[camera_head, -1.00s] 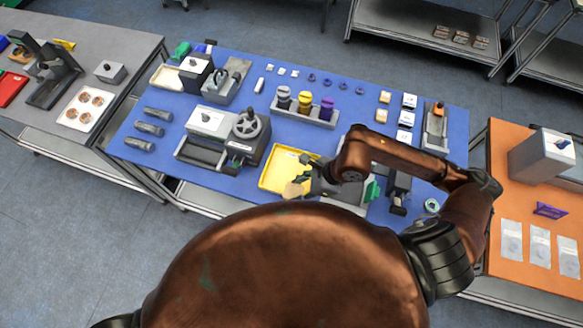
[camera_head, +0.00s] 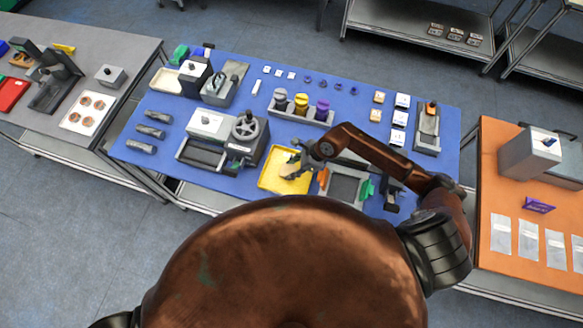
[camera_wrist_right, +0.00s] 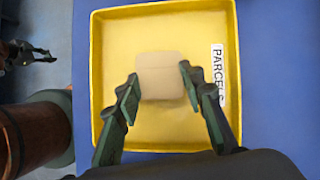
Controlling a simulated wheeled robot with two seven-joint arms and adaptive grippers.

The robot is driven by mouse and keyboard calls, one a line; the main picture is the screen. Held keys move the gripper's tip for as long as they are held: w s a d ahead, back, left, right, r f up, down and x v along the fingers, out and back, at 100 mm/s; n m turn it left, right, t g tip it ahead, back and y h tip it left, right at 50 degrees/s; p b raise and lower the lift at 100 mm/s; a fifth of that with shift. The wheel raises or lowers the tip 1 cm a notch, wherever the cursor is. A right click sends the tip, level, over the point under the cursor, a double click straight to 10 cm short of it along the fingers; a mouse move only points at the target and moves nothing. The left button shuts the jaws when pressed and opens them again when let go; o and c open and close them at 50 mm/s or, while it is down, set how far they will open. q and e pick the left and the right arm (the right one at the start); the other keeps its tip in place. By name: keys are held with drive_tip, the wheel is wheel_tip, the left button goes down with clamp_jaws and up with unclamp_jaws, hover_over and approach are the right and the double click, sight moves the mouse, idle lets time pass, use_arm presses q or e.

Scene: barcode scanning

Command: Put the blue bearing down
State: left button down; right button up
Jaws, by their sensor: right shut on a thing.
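My right gripper (camera_head: 293,167) is over the yellow tray (camera_head: 267,182). In the right wrist view my right gripper (camera_wrist_right: 158,88) is shut on a plain tan parcel (camera_wrist_right: 160,68), one finger at each side. The parcel is above or in the tray, whose rim (camera_wrist_right: 98,60) frames it; I cannot tell whether it touches the floor. The tray has a "PARCELS" label (camera_wrist_right: 218,75). The held thing looks like a tan box, not a blue bearing. Small blue rings (camera_head: 322,84) lie in a row at the back. My left gripper (camera_wrist_right: 42,54) shows small in the right wrist view; its opening is unclear.
A grey machine with a handwheel (camera_head: 246,127) stands left of the tray. A dark-topped grey fixture (camera_head: 345,187) stands right of it, partly under my right arm. A rack of bottles (camera_head: 300,108) is behind. Blue mat is free between them.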

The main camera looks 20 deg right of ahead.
drive_tip(key=shift+f, duration=0.4)
drive_tip(key=o, duration=1.4)
drive_tip(key=b+v, duration=0.3)
drive_tip(key=v, duration=0.9)
